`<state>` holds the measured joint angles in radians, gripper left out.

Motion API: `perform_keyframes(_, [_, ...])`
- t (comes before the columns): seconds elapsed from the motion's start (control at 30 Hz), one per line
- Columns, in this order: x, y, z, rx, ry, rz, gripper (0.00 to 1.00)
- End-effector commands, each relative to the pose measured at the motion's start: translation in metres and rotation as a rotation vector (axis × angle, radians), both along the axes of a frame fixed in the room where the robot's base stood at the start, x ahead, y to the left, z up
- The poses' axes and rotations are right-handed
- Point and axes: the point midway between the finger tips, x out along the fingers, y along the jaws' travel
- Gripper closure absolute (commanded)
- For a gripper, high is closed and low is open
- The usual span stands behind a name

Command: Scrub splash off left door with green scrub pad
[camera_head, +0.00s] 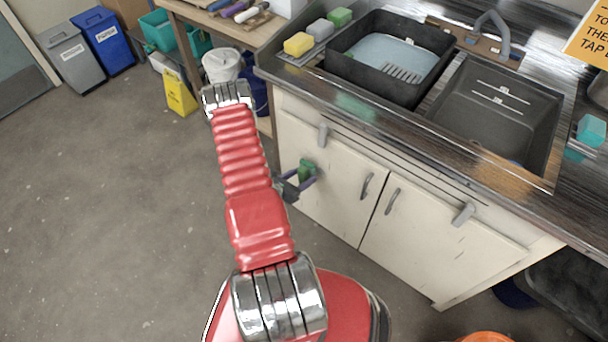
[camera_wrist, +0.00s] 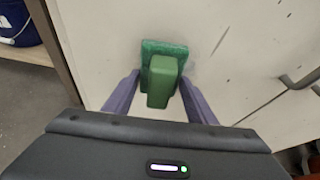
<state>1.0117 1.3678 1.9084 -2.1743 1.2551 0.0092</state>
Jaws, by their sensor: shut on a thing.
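The green scrub pad shows in the head view (camera_head: 306,171) and in the wrist view (camera_wrist: 163,80); it has a block-shaped grip on a flat textured base. My gripper (camera_head: 300,183) is shut on the pad's grip, with a purple finger on each side in the wrist view (camera_wrist: 160,92). The pad's flat face is against or very close to the left cream door (camera_head: 340,190); I cannot tell contact for certain. Faint grey splash marks (camera_wrist: 190,62) show on the door beside the pad. The rest of the splash, if any, is hidden behind the pad.
The right door (camera_head: 430,235) and bar handles (camera_head: 367,186) lie to the right. A grey hook-like fitting (camera_head: 323,135) sits above the pad. Sponges (camera_head: 298,44) and a black basin (camera_head: 385,60) stand on the counter. A yellow floor sign (camera_head: 180,93) and open floor lie left.

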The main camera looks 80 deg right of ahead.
Motion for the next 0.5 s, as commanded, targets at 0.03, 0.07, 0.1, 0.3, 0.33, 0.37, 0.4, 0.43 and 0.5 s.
perform_keyframes(0.03, [0.0001, 0.0, 0.0001, 0.0, 0.0, 0.0, 0.67])
perform_keyframes(0.07, [0.0001, 0.0, 0.0001, 0.0, 0.0, 0.0, 0.67])
perform_keyframes(0.1, [0.0002, 0.0, 0.0001, 0.0, 0.0, 0.0, 0.67])
perform_keyframes(0.3, [-0.0002, -0.0009, 0.0, 0.0, 0.0, 0.0, 0.67])
perform_keyframes(0.33, [-0.0003, -0.0012, 0.0, 0.0, 0.0, 0.0, 0.67])
perform_keyframes(0.37, [-0.0005, -0.0016, 0.0001, 0.0, 0.0, 0.0, 0.67])
perform_keyframes(0.4, [-0.0007, -0.0021, 0.0, 0.0, 0.0, 0.0, 0.67])
perform_keyframes(0.43, [-0.0008, -0.0025, 0.0, 0.0, 0.0, 0.0, 0.67])
perform_keyframes(0.5, [-0.0011, -0.0034, 0.0, 0.0, 0.0, 0.0, 0.67])
